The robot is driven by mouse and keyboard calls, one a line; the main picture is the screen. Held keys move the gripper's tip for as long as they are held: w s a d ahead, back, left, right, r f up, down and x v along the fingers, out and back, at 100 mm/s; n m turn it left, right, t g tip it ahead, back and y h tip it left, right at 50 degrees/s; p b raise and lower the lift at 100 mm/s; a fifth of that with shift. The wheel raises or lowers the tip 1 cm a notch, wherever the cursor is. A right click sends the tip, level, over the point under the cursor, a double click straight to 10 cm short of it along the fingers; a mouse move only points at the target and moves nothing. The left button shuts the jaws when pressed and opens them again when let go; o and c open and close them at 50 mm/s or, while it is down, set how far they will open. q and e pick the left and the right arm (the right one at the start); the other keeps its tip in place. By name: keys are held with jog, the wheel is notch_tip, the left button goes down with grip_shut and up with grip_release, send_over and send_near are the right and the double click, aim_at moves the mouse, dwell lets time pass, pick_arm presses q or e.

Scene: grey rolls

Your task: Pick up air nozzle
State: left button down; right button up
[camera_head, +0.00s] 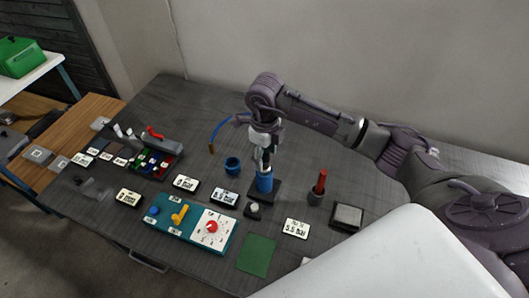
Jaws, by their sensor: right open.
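My right gripper (264,168) points down over the middle of the dark table, open, at the top of an upright blue cylinder (264,183). The cylinder stands on a small dark base. I cannot tell whether the fingers touch it. A curved blue hose (217,129) with a brownish tip shows just left of the gripper, partly behind my arm. I cannot tell for sure which of these is the air nozzle. My left gripper is out of view.
A blue cup (232,165) stands left of the gripper. A red-handled tool (320,182) in a dark holder and a grey square block (347,216) are to the right. A teal panel (187,237) with a yellow lever and red dial, and a green mat (256,253), lie in front.

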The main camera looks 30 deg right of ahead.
aim_at(266, 151)
jog(key=shift+f, duration=0.45)
jog(key=shift+c, duration=0.3)
grip_shut()
jog(key=shift+w+r+b, duration=0.1)
jog(key=shift+r+b, duration=0.25)
jog(key=shift+r, duration=0.15)
jog(key=r+b, duration=0.1)
jog(key=s+r, duration=0.1)
jog(key=r, duration=0.1)
jog(key=shift+r+b, duration=0.25)
jog(key=shift+b, duration=0.15)
jog(key=s+r+b, duration=0.2)
jog(key=s+r, duration=0.4)
jog(key=s, duration=0.5)
jog(key=shift+r, duration=0.3)
